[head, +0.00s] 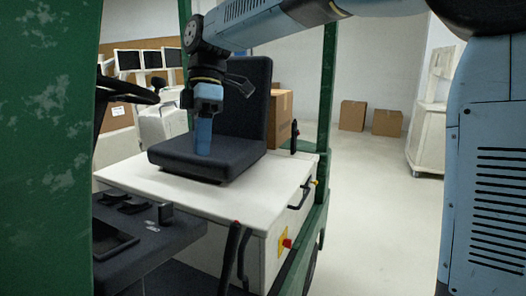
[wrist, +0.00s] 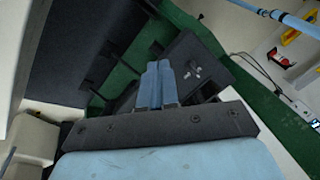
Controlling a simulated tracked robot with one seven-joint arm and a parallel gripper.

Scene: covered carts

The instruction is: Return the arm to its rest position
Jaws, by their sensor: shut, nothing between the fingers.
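My gripper (head: 203,146) hangs from my blue arm, pointing down in front of the dark seat of the cart in the head view. Its blue fingers are together with nothing between them. The fingertips overlap the seat cushion (head: 215,160) in the picture; I cannot tell whether they touch it. In the wrist view the two blue fingers (wrist: 157,85) lie side by side, closed and empty. My arm stretches across the top of the head view from the right.
The cart's green posts (head: 326,90) frame the seat, with a steering wheel (head: 125,88) and a dark console (head: 130,235) at left. A lever (head: 230,255) stands in front. Cardboard boxes (head: 353,115) sit on the floor behind. Open floor (head: 385,190) lies right of the cart.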

